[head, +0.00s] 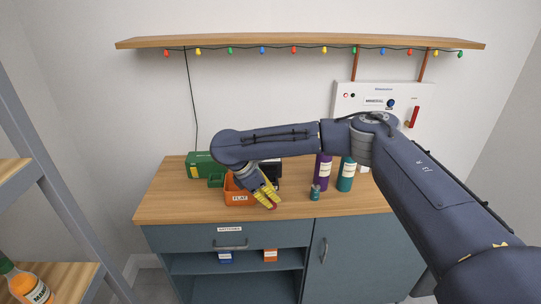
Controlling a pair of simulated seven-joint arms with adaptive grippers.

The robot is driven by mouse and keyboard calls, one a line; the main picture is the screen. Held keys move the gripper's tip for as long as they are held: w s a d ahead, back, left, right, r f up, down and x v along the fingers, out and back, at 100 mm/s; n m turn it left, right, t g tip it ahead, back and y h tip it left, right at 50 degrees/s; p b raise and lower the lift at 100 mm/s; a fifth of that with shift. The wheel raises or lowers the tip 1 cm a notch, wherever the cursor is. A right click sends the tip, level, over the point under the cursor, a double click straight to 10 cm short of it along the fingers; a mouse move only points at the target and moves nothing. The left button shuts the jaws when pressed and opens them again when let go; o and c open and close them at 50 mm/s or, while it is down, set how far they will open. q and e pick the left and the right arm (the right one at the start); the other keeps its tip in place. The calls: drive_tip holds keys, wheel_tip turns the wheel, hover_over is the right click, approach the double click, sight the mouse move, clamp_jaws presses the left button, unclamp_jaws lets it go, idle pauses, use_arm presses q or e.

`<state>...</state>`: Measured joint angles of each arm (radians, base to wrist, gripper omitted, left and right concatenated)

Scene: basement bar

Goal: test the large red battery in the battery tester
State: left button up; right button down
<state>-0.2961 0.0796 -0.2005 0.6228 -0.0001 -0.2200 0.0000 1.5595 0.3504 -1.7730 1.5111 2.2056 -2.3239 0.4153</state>
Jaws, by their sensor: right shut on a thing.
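My right gripper (268,198), with yellow fingers, points down over the front middle of the wooden counter. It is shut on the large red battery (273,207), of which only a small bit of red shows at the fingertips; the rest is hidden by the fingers. A dark device (278,172), which may be the battery tester, stands just behind the gripper and is partly covered by my arm. My left gripper is not in view.
An orange bin (238,199) labelled FLAT is close left of the gripper. Green boxes (199,166) stand behind it. A small teal object (315,193), a purple bottle (323,172) and a teal bottle (346,177) stand to the right. The counter's (165,205) front left is clear.

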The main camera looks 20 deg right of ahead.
drive_tip(key=w+r+n+t+y, duration=0.2)
drive_tip(key=w+r+n+t, duration=0.15)
drive_tip(key=w+n, duration=0.45)
drive_tip(key=n+t+y, duration=0.2)
drive_tip(key=n+y, duration=0.1)
drive_tip(key=n, duration=0.4)
approach(271, 176)
wheel_tip(271, 176, up, 3)
drive_tip(key=a, duration=0.2)
drive_tip(key=shift+w+d+f+n+g+y, duration=0.1)
drive_tip(key=shift+w+d+n+g+y, duration=0.2)
drive_tip(key=shift+w+d+n, duration=0.7)
drive_tip(key=shift+w+a+f, duration=0.1)
drive_tip(key=shift+f, duration=4.5)
drive_tip(key=shift+f, duration=0.1)
drive_tip(key=c, duration=1.2)
unclamp_jaws()
drive_tip(key=shift+c, duration=0.2)
